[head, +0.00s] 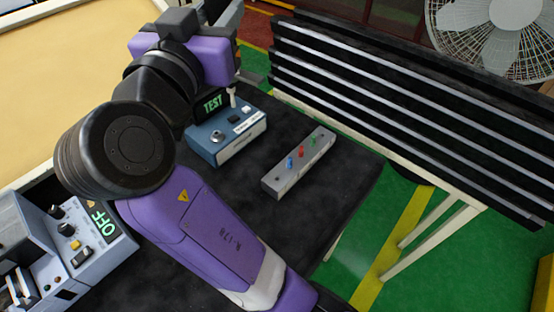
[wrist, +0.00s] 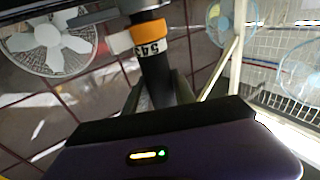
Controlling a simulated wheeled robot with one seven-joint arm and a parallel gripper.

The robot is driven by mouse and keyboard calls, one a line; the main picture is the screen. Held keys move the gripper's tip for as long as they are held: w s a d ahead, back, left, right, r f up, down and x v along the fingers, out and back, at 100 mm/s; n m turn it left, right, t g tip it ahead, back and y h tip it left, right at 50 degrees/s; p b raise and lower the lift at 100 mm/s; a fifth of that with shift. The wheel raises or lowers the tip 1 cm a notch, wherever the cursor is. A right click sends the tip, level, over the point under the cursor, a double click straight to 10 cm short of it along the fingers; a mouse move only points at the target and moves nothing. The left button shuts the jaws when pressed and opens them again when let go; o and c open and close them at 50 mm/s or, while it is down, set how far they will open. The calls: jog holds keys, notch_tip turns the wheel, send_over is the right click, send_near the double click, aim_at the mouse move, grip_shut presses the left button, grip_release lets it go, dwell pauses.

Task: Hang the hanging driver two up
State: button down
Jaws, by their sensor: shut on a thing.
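In the wrist view, my gripper (wrist: 158,92) is shut on a dark, rod-like body with an orange band and a white tag reading 543, which I take to be the hanging driver (wrist: 151,32). The driver stands out past the fingers, and its top end runs out of the frame. In the head view, my purple arm crosses the left and middle, and its wrist end is high above the black table. The fingers and the driver are hidden or cannot be made out there. Where it hangs from cannot be told.
A blue-grey test box (head: 228,138) and a grey block with coloured knobs (head: 299,163) stand on the black table (head: 340,190). A control box reading OFF (head: 75,240) is at lower left. Black slatted rails (head: 400,105) and a fan (head: 500,25) lie beyond.

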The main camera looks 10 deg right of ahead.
jog(key=shift+a+f+b, duration=0.15)
jog(key=shift+a+b, duration=0.15)
jog(key=shift+b, duration=0.05)
notch_tip(320, 180, up, 2)
jog(key=shift+r+p, duration=0.15)
jog(key=shift+p, duration=0.7)
jog(key=c, duration=0.9)
grip_release()
jog(key=shift+d, duration=0.1)
jog(key=shift+c, duration=0.2)
jog(key=shift+o, duration=0.2)
jog(key=o, duration=0.9)
